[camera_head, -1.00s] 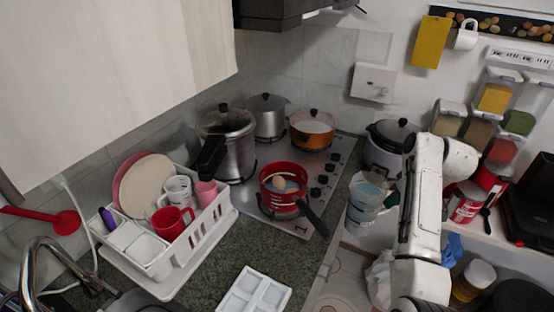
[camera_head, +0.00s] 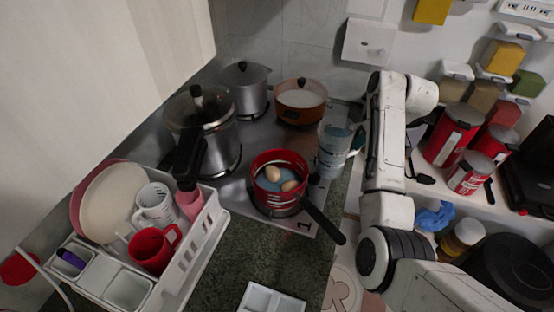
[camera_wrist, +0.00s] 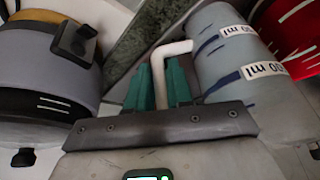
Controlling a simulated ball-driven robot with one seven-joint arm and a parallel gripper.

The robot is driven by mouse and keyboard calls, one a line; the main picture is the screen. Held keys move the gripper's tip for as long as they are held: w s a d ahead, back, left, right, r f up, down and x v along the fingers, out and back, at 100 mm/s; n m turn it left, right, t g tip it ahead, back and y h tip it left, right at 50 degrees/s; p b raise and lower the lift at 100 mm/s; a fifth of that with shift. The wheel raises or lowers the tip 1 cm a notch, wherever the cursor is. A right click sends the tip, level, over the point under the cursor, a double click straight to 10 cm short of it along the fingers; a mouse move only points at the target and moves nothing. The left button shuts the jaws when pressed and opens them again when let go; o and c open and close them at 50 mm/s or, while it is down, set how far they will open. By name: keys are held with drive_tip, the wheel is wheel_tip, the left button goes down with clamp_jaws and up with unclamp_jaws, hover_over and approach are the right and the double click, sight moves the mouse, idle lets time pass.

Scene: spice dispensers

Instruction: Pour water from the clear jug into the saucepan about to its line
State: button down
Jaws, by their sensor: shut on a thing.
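The clear jug (camera_head: 332,160) is held by my gripper (camera_head: 356,140) at the right edge of the hob, just right of the saucepan. It looks near upright, with bluish water in it. In the wrist view, the green fingers of my gripper (camera_wrist: 160,85) are shut on the jug's pale handle (camera_wrist: 168,50), and the jug (camera_wrist: 235,75) shows ml labels and blue marks. The red saucepan (camera_head: 257,160) sits on the front of the hob, its black handle pointing to the lower right. Two eggs (camera_head: 290,186) and a bluish patch show inside it, with white lines on its wall.
A steel pressure cooker (camera_head: 200,115), a steel pot (camera_head: 245,90) and an orange pot (camera_head: 300,103) stand behind on the hob. A white dish rack (camera_head: 195,245) is at the left. Red cans (camera_head: 452,135) stand on the right counter. A grey rounded appliance (camera_wrist: 45,80) is close in the wrist view.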

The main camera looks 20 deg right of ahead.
sight(352, 129)
drive_tip(key=shift+r, duration=0.25)
drive_tip(key=shift+s+a+r+n+h, duration=0.15)
drive_tip(key=shift+a+r+h, duration=0.3)
drive_tip(key=shift+r+h, duration=0.3)
drive_tip(key=shift+a+r+n+h, duration=0.1)
drive_tip(key=shift+a+r+h, duration=0.45)
drive_tip(key=shift+h, duration=0.3)
drive_tip(key=shift+s+a+r+n+h, duration=0.15)
drive_tip(key=shift+a+r+h, duration=0.2)
drive_tip(key=shift+r+h, duration=0.45)
drive_tip(key=shift+a+r+t+h, duration=0.1)
drive_tip(key=shift+a+t+h, duration=0.15)
drive_tip(key=shift+t+h, duration=0.05)
drive_tip(key=shift+a+r+n+h, duration=0.3)
drive_tip(key=shift+a+r+h, duration=0.1)
drive_tip(key=shift+a+h, duration=0.45)
drive_tip(key=shift+a, duration=0.2)
drive_tip(key=shift+r+h, duration=0.25)
drive_tip(key=shift+r, duration=0.05)
drive_tip(key=shift+s+a+r+n+t+h+b, duration=0.15)
drive_tip(key=shift+a+r+h+b, duration=0.3)
drive_tip(key=shift+r+h+b, duration=0.3)
drive_tip(key=shift+w+a+r+n+t+h+b, duration=0.1)
drive_tip(key=shift+a+r+n+t+h+b, duration=0.1)
drive_tip(key=shift+a+r+h+b, duration=0.5)
drive_tip(key=shift+s+a+r+n+t+h+b, duration=0.15)
drive_tip(key=shift+a+r+h+b, duration=0.1)
drive_tip(key=shift+r+h+b, duration=0.5)
idle(1.5)
